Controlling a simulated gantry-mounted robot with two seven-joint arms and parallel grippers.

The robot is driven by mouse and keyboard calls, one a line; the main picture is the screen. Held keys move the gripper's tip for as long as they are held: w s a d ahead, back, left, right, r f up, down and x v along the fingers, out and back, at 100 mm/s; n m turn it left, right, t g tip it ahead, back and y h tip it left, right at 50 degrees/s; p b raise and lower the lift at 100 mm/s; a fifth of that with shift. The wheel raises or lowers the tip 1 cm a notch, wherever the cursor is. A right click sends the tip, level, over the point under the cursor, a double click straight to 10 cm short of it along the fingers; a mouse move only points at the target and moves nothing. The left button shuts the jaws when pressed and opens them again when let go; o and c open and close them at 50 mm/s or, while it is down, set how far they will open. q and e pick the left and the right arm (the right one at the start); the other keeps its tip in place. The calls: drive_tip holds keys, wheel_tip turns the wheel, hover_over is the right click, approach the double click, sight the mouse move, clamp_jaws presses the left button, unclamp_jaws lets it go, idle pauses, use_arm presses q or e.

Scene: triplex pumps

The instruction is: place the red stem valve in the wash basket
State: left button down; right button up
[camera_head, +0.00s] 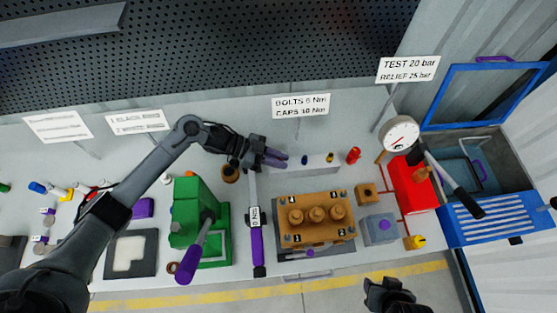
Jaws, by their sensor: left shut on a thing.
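A small red piece (353,155), which looks like the red stem valve, stands at the right end of the pale grey block (318,166). My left gripper (284,159) reaches in from the left with its purple fingers pointing right, left of the block and well apart from the red piece. Its fingers are close together on something too small or hidden to make out. The wash basket with a purple handle (480,171) sits inside the blue washer (500,218) at the right, partly hidden by its wall. My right gripper (390,296) is dark at the bottom edge, its fingers unclear.
An orange-brown pump block (316,234) stands in the middle. A torque wrench with a purple handle (258,250) lies left of it, beside a green press (187,212). A red test stand (411,184) with a gauge (401,135) stands between the block and the washer.

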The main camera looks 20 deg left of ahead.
use_arm(q)
drive_tip(key=c, duration=1.1)
unclamp_jaws()
drive_tip(key=shift+o, duration=0.2)
drive_tip(key=shift+f, duration=0.15)
drive_tip(key=shift+f+b, duration=0.15)
drive_tip(key=shift+b, duration=0.3)
drive_tip(key=v, duration=0.9)
drive_tip(key=shift+w+a, duration=0.2)
drive_tip(key=shift+w, duration=0.1)
drive_tip(key=shift+o, duration=0.7)
drive_tip(key=shift+v, duration=0.85)
